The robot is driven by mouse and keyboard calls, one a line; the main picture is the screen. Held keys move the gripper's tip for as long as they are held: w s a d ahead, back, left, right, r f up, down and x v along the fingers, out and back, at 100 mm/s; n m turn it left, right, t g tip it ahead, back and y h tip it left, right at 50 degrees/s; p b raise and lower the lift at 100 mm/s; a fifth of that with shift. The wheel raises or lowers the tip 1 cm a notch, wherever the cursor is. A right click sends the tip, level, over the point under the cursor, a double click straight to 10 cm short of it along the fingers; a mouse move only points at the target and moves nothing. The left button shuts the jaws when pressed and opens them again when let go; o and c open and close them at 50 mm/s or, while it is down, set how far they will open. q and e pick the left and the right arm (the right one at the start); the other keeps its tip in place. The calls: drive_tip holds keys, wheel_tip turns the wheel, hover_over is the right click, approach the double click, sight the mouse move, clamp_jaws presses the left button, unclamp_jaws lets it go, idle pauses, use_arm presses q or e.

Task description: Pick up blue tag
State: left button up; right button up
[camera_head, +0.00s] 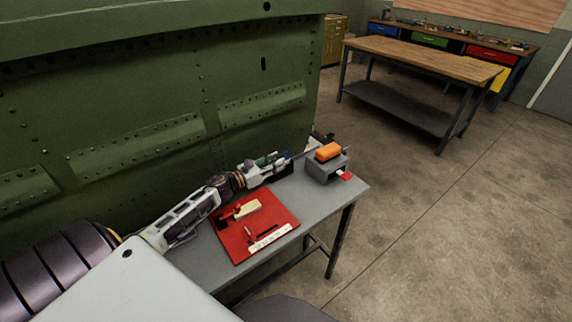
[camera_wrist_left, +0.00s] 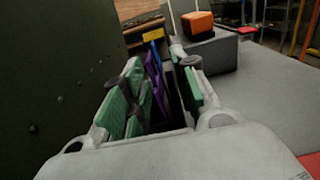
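In the left wrist view, a thin blue tag (camera_wrist_left: 155,53) stands upright beyond a purple tag (camera_wrist_left: 153,80), ahead of my left gripper. My left gripper (camera_wrist_left: 163,80) has green-padded fingers spread apart, with the purple tag and a dark slot between them. Whether the blue tag touches a finger cannot be told. In the head view my left gripper (camera_head: 283,161) is at the back of the grey table, beside the green panel. The blue tag is too small to make out there. My right gripper is not in view.
A grey block (camera_head: 322,170) with an orange item (camera_head: 328,151) on top stands right of the gripper, with a red tag (camera_head: 345,176) at its side. A red tray (camera_head: 275,213) lies on the grey table (camera_head: 331,193). The green fuselage panel (camera_head: 150,100) rises close behind.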

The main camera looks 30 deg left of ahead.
sight(286, 162)
use_arm(q)
drive_tip(key=shift+p+x, duration=0.4)
drive_tip(key=shift+x, duration=2.05)
drive_tip(key=shift+a, duration=0.15)
drive_tip(key=shift+c, duration=0.3)
clamp_jaws()
